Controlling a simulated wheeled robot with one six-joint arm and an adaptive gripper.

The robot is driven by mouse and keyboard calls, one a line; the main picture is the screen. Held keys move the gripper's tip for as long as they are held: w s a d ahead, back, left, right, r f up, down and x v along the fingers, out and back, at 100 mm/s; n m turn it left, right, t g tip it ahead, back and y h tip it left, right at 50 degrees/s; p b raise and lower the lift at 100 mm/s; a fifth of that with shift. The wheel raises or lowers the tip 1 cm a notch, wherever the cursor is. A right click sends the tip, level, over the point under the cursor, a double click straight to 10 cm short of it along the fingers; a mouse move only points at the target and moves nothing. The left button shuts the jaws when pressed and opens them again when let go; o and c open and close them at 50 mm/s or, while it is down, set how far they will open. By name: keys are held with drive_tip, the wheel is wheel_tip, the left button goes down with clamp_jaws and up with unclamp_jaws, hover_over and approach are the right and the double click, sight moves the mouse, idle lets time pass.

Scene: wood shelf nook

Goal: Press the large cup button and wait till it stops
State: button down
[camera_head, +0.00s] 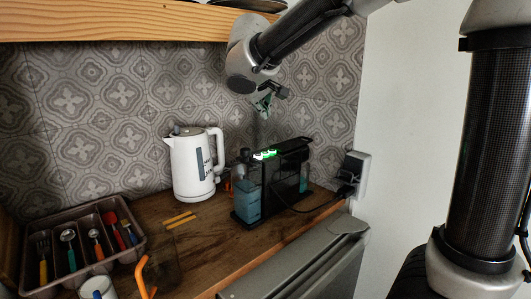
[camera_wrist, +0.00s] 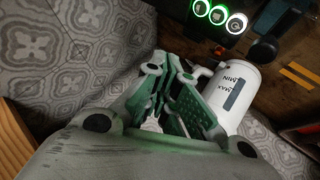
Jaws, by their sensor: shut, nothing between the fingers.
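The dark coffee machine (camera_head: 290,150) stands on the wooden counter, with a bluish water tank at its left. Lit green-white buttons (camera_head: 264,154) are on its top. In the wrist view, three round lit buttons (camera_wrist: 218,15) show in a row at the top edge, with small icons; I cannot tell which one is the large cup. My gripper (camera_head: 262,106) is shut and empty, above and apart from the buttons, in front of the tiled wall. In the wrist view its fingertips (camera_wrist: 170,68) point up the picture, below the row of buttons.
A white kettle (camera_head: 195,162) stands left of the machine, near my gripper's side. A utensil tray (camera_head: 130,240) and a glass container with an orange handle (camera_head: 146,277) are at the left front. A wooden shelf (camera_head: 110,22) hangs above. A socket with plugs (camera_head: 353,172) is at the right.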

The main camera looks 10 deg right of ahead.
hover_over(262, 154)
drive_tip(key=shift+w+f, duration=0.15)
drive_tip(key=shift+f, duration=2.05)
drive_tip(key=shift+w+f, duration=0.1)
drive_tip(key=shift+f, duration=2.1)
drive_tip(key=shift+f, duration=0.15)
drive_tip(key=shift+f, duration=0.25)
drive_tip(key=shift+f, duration=0.35)
drive_tip(key=shift+r, duration=0.75)
wheel_tip(262, 154, up, 5)
drive_tip(key=shift+r, duration=0.1)
